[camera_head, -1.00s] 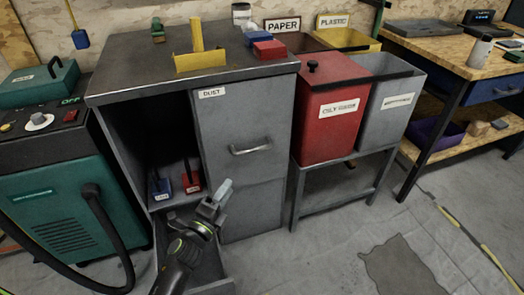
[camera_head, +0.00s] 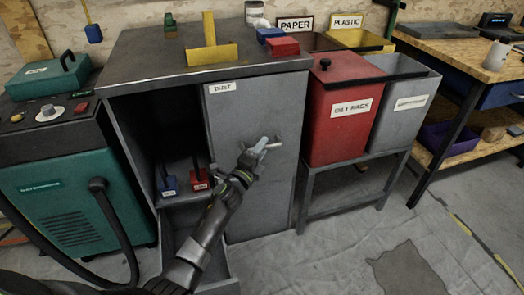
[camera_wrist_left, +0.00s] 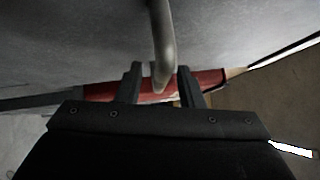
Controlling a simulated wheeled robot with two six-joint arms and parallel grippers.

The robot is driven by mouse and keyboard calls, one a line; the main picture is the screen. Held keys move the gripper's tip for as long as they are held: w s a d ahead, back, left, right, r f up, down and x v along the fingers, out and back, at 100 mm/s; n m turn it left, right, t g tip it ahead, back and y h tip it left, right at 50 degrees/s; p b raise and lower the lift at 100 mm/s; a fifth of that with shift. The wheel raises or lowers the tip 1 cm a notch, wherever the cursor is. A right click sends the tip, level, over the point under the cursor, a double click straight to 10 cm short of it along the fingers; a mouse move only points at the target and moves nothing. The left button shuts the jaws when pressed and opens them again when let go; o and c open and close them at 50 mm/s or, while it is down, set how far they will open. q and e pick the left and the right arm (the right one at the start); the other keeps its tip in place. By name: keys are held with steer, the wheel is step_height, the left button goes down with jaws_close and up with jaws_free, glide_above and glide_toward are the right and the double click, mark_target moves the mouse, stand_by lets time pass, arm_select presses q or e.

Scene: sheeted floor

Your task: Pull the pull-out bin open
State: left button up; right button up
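The pull-out bin is a grey front panel (camera_head: 245,108) labelled DUST in the grey cabinet. It looks closed, roughly flush with the cabinet front. Its metal bar handle (camera_wrist_left: 161,40) shows in the left wrist view, running down between the fingers. In the head view my gripper covers most of the handle. My left gripper (camera_head: 260,150) is at the handle. In the left wrist view its two fingers (camera_wrist_left: 160,88) stand apart, one on each side of the bar, with gaps visible. My right gripper is not in view.
An open compartment with a blue and a red item (camera_head: 199,177) lies left of the panel. Below it an open drawer (camera_head: 218,270) sticks out. A red bin (camera_head: 340,105) stands to the right. A teal machine (camera_head: 75,195) with a hose stands left.

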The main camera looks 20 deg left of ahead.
arm_select(q)
steer(key=shift+w+r, duration=0.1)
steer(key=shift+w, duration=0.2)
steer(key=shift+c, duration=0.2)
jaws_close()
